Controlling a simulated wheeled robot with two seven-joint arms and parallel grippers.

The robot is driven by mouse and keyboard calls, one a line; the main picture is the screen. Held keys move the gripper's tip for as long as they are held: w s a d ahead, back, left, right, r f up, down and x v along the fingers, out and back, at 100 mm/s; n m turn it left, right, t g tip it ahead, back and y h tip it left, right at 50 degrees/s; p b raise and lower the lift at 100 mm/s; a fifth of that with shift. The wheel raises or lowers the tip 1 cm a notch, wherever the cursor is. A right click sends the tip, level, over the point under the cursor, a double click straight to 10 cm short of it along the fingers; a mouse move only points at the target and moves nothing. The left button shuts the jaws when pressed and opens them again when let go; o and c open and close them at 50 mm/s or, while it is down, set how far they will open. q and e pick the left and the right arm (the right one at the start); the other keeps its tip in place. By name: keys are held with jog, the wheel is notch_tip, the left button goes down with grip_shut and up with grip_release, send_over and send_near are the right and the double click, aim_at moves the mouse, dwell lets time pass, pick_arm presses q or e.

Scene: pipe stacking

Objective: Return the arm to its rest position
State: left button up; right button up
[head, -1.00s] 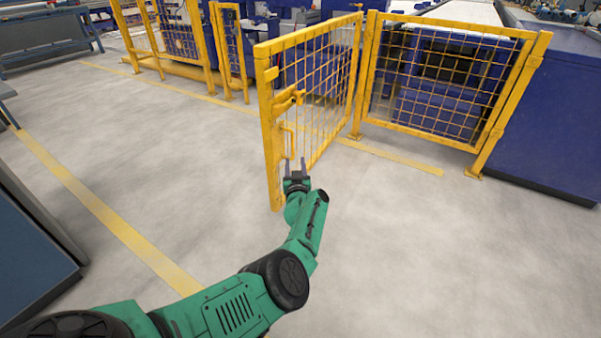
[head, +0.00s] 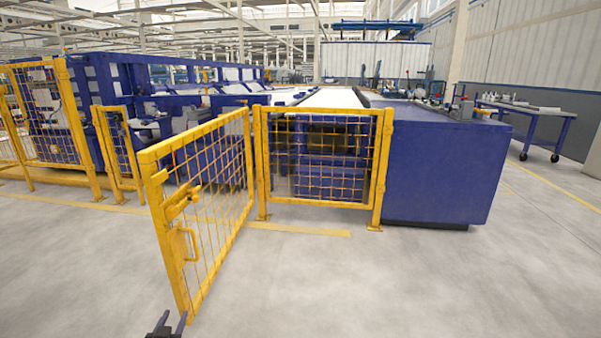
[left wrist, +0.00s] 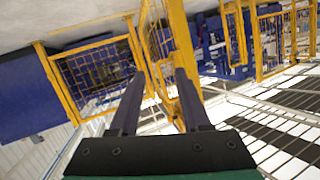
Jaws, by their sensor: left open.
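My left gripper (head: 172,322) shows only by its dark fingertips at the bottom edge of the head view, just below the lower corner of the open yellow mesh gate (head: 164,235). The rest of the left arm is out of that view. In the left wrist view the two fingers (left wrist: 160,75) are spread with nothing held between them. The yellow gate (left wrist: 181,40) shows beyond the fingertips there; I cannot tell the exact gap. The gate's handle (head: 185,246) is free of the gripper. My right gripper is in neither view.
A fixed yellow fence panel (head: 382,165) stands behind the gate. A large blue machine cabinet (head: 440,170) is to its right. More yellow fencing (head: 84,140) stands at the left. A wheeled bench (head: 535,115) is at the far right. The grey floor in front is clear.

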pick_arm(q)
jog(key=s+d+f+m+g+h+p, duration=0.15)
jog(key=s+d+g+h, duration=0.25)
jog(key=s+d, duration=0.85)
jog(key=s+d+f+m+g+h, duration=0.2)
jog(key=s+d+f+g+h, duration=0.15)
jog(key=s+d, duration=0.9)
jog(key=s+a+g+y+p, duration=0.2)
jog(key=s+a+p, duration=0.5)
jog(key=s+p, duration=0.4)
jog(key=s+a+g+y+p, duration=0.2)
jog(key=s+a+p, duration=0.6)
jog(key=p, duration=1.1)
jog(key=s+n+g, duration=0.1)
jog(key=s+g, duration=0.1)
jog(key=s, duration=0.1)
jog(key=shift+f+p, duration=0.15)
jog(key=shift+p, duration=0.25)
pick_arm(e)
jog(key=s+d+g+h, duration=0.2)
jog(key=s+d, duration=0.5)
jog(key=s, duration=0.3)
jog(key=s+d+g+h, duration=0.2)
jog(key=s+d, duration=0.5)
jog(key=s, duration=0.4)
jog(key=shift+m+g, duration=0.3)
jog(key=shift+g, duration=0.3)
